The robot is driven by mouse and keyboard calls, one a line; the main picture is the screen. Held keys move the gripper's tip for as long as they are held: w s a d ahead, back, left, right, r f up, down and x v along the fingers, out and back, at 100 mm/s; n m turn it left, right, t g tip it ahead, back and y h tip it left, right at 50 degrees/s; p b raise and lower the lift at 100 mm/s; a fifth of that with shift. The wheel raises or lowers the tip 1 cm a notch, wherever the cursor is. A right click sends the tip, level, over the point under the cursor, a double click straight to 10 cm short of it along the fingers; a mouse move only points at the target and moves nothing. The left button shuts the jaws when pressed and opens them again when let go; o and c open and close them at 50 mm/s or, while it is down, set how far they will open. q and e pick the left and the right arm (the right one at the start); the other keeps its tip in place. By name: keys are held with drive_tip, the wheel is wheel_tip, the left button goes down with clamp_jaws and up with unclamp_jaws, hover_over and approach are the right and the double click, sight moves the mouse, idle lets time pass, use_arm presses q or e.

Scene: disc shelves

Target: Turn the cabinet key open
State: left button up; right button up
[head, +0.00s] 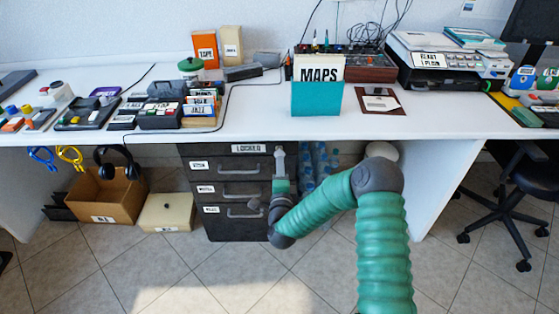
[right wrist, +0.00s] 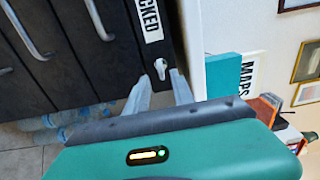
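The dark drawer cabinet (head: 225,222) stands under the desk, with a "LOCKED" label (head: 252,148) on its top edge. In the right wrist view the small silver key (right wrist: 161,67) sits on the cabinet's dark front, beside the label (right wrist: 150,20). My right gripper (head: 279,148) is at the cabinet's upper right corner. In the right wrist view its two fingers (right wrist: 160,84) are apart, with the key at the gap between their tips; I cannot tell whether they touch it. In the head view the gripper hides the key. My left gripper is not in view.
The white desk (head: 440,122) overhangs the cabinet. The teal MAPS box (head: 317,99) stands at its front edge above my right gripper. Water bottles (head: 318,160) are right of the cabinet. A cardboard box (head: 105,195) and a cream box (head: 167,213) stand left. The floor in front is clear.

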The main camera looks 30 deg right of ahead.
sight(279, 154)
drive_tip(key=b+x, duration=0.1)
drive_tip(key=x, duration=0.4)
drive_tip(key=shift+w+d+f, duration=0.1)
drive_tip(key=shift+w, duration=0.1)
drive_tip(key=shift+w+d, duration=0.2)
drive_tip(key=shift+w, duration=0.15)
clamp_jaws()
